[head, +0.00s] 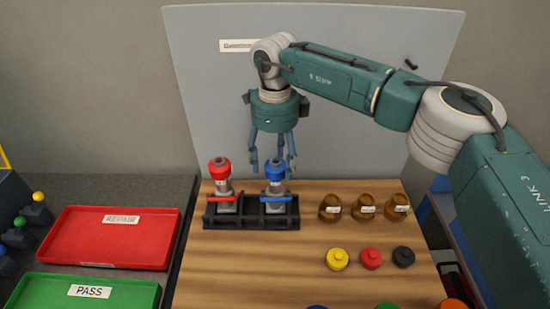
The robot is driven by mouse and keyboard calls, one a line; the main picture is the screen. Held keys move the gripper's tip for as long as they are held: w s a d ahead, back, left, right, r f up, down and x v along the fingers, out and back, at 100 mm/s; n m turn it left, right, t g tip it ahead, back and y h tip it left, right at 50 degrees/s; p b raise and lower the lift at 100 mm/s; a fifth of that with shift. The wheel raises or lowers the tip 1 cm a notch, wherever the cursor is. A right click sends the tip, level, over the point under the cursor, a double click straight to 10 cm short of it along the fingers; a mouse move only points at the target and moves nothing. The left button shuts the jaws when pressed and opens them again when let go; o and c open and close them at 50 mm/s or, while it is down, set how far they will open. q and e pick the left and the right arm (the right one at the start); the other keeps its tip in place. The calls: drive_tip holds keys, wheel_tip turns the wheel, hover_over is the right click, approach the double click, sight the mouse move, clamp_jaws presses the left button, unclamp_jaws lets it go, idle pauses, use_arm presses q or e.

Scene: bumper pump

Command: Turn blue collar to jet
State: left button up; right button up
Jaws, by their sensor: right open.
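A pump with a blue collar (275,170) stands upright in a black rack (248,219). A blue lever or bar (277,199) crosses its lower body. My right gripper (273,165) points down over this pump, with its fingers open around or just behind the blue collar. I cannot tell whether a finger touches it. A second pump with a red collar (219,169) stands upright to the left in the same rack, with a red bar across it. My left gripper is not in view.
A red REPAIR tray (75,240) and a green PASS tray (130,291) lie at left. Several brown jars (363,208) stand right of the rack. Yellow (337,259), red (371,258) and black (403,257) caps lie in front. A grey panel (210,100) stands behind.

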drive_tip(key=shift+c, duration=0.5)
drive_tip(key=c, duration=1)
drive_tip(key=shift+c, duration=0.2)
drive_tip(key=m+b, duration=0.3)
drive_tip(key=shift+w+f, duration=0.15)
drive_tip(key=shift+r+m+b, duration=0.2)
drive_tip(key=shift+m+b, duration=0.65)
drive_tip(key=shift+m, duration=1.05)
drive_tip(key=shift+m+b, duration=0.4)
drive_tip(key=shift+m, duration=0.3)
drive_tip(key=shift+m+b, duration=1.05)
drive_tip(key=shift+m, duration=1.35)
drive_tip(key=shift+d+m+b, duration=0.1)
drive_tip(key=shift+m+b, duration=0.9)
drive_tip(key=shift+m, duration=1.6)
